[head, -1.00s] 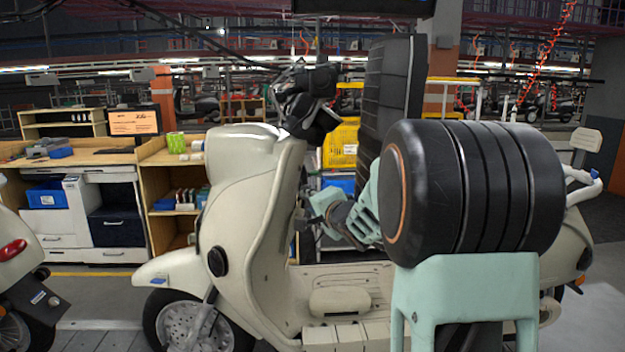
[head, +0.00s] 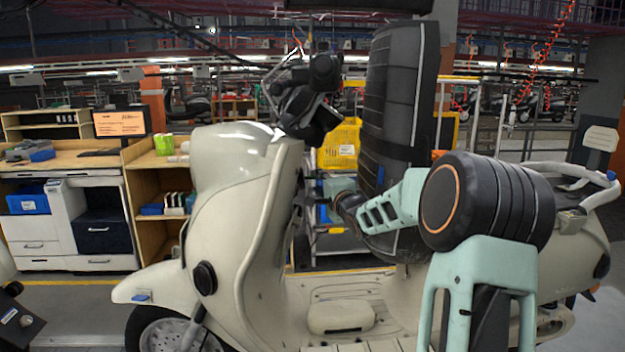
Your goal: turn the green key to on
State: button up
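A cream scooter (head: 232,210) stands side-on, with its front shield left of centre and its dark handlebar (head: 312,95) above. I cannot make out the green key in this view; the rider's side of the shield is seen edge-on. My arm reaches in from the right, over the scooter's footboard (head: 375,290). Its dark wrist end (head: 345,204) is close to the rider's side of the shield, below the handlebar. My gripper's fingers are too small and dark to tell apart there, and I cannot tell whether they touch anything.
A yellow crate (head: 340,146) and a rack stand behind the scooter. A workbench with a drawer cabinet (head: 99,230) and a wooden shelf (head: 150,190) are at the left. Part of another vehicle shows at the lower left edge.

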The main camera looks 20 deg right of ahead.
aim_at(311, 176)
jog(key=shift+w+f, duration=0.15)
jog(key=shift+w, duration=2.85)
jog(key=shift+d, duration=0.1)
jog(key=shift+c, duration=0.3)
jog(key=c, duration=0.6)
grip_shut()
jog(key=shift+r+p, duration=0.25)
jog(key=shift+p, duration=0.75)
